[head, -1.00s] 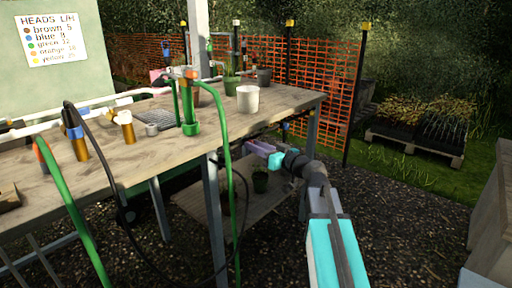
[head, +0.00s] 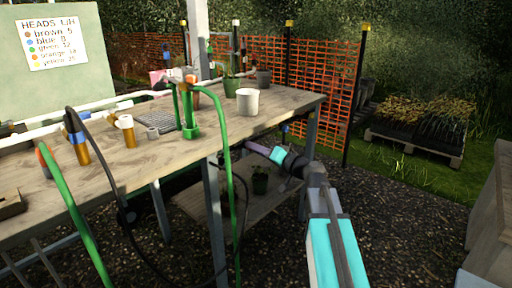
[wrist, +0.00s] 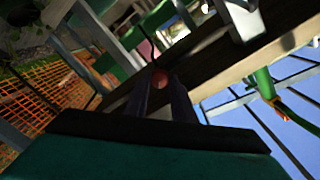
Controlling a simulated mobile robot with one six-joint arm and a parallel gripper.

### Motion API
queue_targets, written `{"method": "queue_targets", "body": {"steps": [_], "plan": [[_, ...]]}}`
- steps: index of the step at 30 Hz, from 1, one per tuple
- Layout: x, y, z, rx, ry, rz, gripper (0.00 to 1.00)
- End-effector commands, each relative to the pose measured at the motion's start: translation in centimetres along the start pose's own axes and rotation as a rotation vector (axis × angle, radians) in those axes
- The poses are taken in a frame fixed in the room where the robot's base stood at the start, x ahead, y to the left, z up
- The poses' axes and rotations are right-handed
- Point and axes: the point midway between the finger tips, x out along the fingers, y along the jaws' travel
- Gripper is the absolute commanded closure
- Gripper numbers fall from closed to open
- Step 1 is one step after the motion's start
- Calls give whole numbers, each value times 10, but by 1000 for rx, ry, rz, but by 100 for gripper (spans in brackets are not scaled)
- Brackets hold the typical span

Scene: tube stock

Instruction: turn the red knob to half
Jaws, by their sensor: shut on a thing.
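The red knob (wrist: 160,79) shows in the wrist view as a small round red end between my fingertips. My gripper (wrist: 165,90) is shut on it, with one dark finger on each side. The fingers cover part of the knob, and its turn angle cannot be read. In the head view my gripper (head: 240,147) is beside the right part of the bench, just below its top. The knob cannot be made out there.
The wooden bench (head: 290,98) carries pipes, a white pot (head: 247,101) and green fittings. A green hose (head: 229,190) hangs in front of it. A potted plant (head: 260,181) stands on the lower shelf (head: 213,207). A sign (head: 53,40) lists colours with numbers.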

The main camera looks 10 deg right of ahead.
Motion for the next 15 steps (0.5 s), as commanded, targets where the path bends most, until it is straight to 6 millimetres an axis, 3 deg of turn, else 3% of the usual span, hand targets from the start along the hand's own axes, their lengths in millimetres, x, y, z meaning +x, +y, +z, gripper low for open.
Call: {"method": "queue_targets", "body": {"steps": [15], "plan": [[0,-2,-3,491,-29,5,99]]}}
